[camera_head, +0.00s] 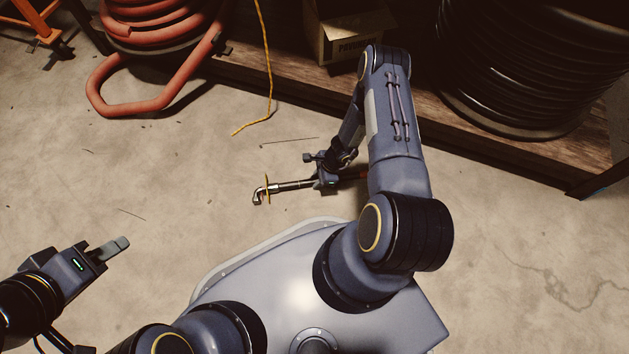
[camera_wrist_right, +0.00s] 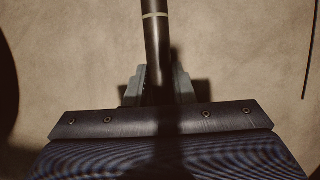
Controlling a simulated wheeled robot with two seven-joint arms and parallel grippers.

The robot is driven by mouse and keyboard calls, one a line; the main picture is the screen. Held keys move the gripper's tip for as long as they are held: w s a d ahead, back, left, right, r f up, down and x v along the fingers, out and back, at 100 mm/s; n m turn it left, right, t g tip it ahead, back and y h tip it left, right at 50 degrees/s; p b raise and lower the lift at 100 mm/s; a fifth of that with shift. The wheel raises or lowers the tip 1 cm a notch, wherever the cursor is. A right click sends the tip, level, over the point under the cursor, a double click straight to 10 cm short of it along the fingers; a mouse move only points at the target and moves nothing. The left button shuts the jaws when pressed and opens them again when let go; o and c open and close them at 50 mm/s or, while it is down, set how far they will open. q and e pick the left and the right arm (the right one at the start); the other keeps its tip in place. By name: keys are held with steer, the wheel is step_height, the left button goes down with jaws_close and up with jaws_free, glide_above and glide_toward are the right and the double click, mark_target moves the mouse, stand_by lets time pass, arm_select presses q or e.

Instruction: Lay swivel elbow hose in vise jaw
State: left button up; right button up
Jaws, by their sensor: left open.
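The swivel elbow hose (camera_head: 290,186) is a thin dark hose with a metal bent elbow at its left end, where a thin yellow ring also shows. My right gripper (camera_head: 323,178) is shut on it, and the hose extends out to the left, roughly level, over the floor. In the right wrist view the hose (camera_wrist_right: 157,40) runs between the two fingers of the right gripper (camera_wrist_right: 160,85), with a pale band further along it. My left gripper (camera_head: 121,243) is at the lower left, empty and open, well apart from the hose. No vise jaw is in view.
A coiled red hose (camera_head: 155,90) lies at the upper left. A yellow cord (camera_head: 267,80) hangs down to the floor. A cardboard box (camera_head: 338,40) and a black hose coil (camera_head: 530,70) stand on a low wooden pallet (camera_head: 270,70). The concrete floor between is mostly clear.

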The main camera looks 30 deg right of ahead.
jaws_close()
